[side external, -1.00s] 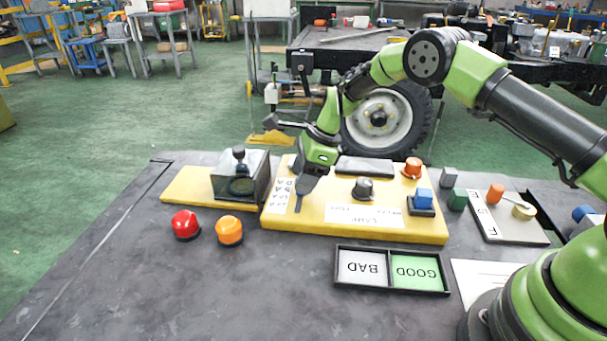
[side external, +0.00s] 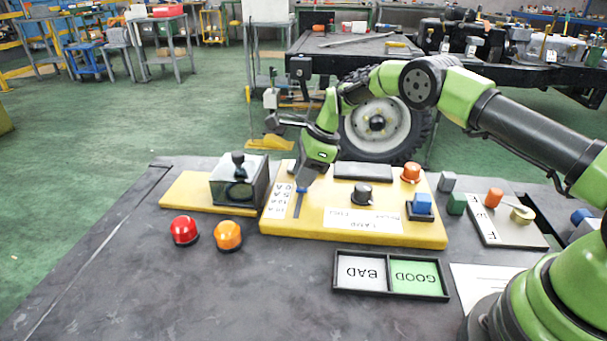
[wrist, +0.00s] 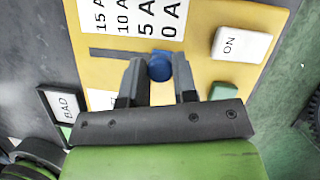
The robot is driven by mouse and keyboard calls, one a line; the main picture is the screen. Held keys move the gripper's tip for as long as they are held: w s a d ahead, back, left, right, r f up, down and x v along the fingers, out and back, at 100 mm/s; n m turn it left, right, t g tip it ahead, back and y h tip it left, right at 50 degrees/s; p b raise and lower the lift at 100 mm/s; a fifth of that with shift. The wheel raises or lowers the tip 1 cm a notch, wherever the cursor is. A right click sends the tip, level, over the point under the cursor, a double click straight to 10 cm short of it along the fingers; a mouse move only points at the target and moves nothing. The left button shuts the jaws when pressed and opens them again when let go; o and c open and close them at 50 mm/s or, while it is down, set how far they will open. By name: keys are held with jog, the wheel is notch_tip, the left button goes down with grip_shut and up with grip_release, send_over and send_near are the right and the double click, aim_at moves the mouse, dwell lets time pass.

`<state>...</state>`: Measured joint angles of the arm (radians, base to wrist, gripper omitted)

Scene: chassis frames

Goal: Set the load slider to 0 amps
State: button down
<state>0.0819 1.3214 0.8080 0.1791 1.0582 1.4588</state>
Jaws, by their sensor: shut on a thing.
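The load slider's blue knob (wrist: 159,66) sits in a dark slot (wrist: 106,54) on the yellow panel (wrist: 202,18). In the wrist view the scale label (wrist: 135,14) reads 15 A, 10 A, 5 A, 0 A from left to right. The knob is toward the right part of the slot, between the 5 A and 0 A marks and nearer 0 A. My gripper (wrist: 159,70) is shut on the knob, one finger on each side. In the side view the knob (side external: 301,190) shows at my fingertips, near the slot's far end; my fingers partly hide it.
Red (side external: 184,230) and orange (side external: 228,235) domes and a BAD/GOOD tray (side external: 390,290) lie in front.

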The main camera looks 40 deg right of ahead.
jog(key=shift+w+d, duration=0.15)
jog(key=c, duration=0.9)
grip_release()
jog(key=shift+r, duration=0.1)
jog(key=v, duration=1)
